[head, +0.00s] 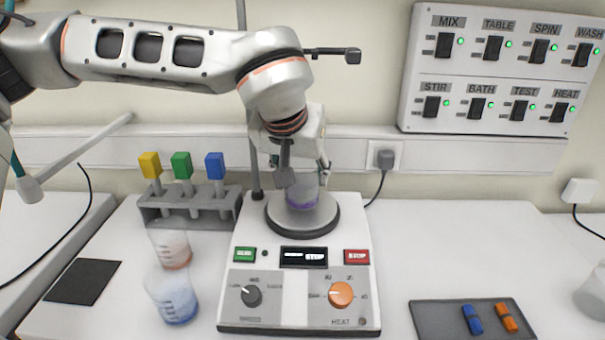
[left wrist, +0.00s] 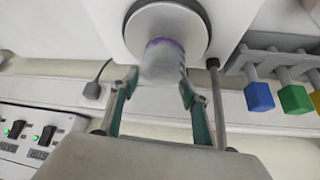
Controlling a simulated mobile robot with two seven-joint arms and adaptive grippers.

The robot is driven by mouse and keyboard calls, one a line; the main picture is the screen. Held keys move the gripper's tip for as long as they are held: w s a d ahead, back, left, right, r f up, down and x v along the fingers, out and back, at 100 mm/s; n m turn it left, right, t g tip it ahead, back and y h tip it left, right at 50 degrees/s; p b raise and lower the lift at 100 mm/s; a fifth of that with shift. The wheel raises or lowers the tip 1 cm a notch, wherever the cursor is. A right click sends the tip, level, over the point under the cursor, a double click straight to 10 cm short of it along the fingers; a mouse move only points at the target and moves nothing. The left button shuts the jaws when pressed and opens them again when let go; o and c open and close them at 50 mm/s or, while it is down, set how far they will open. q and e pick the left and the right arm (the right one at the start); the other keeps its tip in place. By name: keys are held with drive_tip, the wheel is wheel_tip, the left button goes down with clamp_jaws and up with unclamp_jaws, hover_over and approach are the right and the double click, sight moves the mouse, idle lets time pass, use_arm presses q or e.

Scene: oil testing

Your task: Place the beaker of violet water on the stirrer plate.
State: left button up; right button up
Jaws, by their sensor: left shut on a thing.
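The beaker of violet water (head: 303,196) is over the round stirrer plate (head: 291,223), near its middle, and looks upright. It also shows in the left wrist view (left wrist: 162,62), with the violet band at its far end against the plate (left wrist: 190,22). I cannot tell for sure whether its base touches the plate. My left gripper (head: 304,178) comes down from above and is shut on the beaker, with one finger on each side in the left wrist view (left wrist: 160,82). My right gripper is not in view.
A beaker with reddish liquid (head: 171,250) and one with blue liquid (head: 172,296) stand left of the stirrer. A grey rack (head: 190,205) holds yellow, green and blue-topped items. A dark tray (head: 450,320) lies at the right. A switch panel (head: 508,70) is on the wall.

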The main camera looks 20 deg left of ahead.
use_arm(q)
drive_tip(key=shift+f, duration=0.3)
drive_tip(key=o, duration=1.3)
drive_tip(key=shift+o, duration=0.2)
drive_tip(key=shift+r, duration=0.1)
drive_tip(key=shift+r, duration=0.2)
drive_tip(key=p+v, duration=0.1)
drive_tip(key=v, duration=1.1)
drive_tip(key=shift+f, duration=0.1)
